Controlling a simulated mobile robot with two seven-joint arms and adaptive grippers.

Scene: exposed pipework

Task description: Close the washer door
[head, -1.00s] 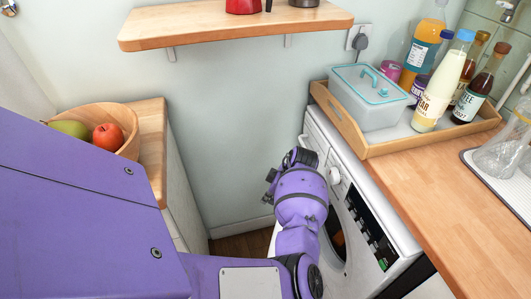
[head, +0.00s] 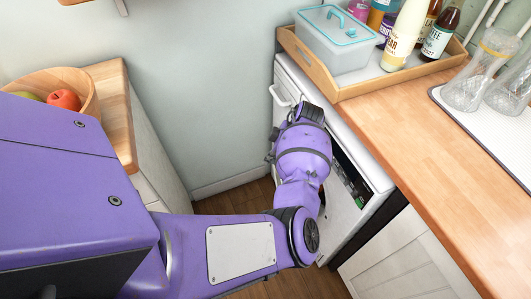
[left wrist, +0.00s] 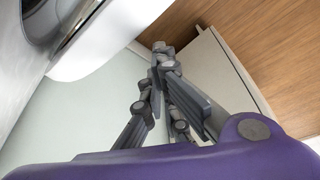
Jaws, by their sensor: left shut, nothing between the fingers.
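The white washer (head: 347,222) stands under the wooden counter, its dark control strip (head: 350,178) facing left. My left arm covers most of its front in the head view, so whether its door is open or shut cannot be told there. The left wrist view shows part of a round dark-rimmed washer opening or door (left wrist: 62,22) and a white rounded edge at the upper left. My left gripper (left wrist: 163,62) is shut and empty, with visible space between it and that white edge. In the head view its fingers are mostly hidden behind the wrist. My right gripper is out of view.
A wooden tray (head: 357,91) with bottles and a lidded box sits on the counter (head: 440,130). Glass jugs (head: 466,82) stand on the right. A fruit bowl (head: 88,93) is on the left cabinet. Bare wooden floor (head: 235,200) lies between cabinet and washer.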

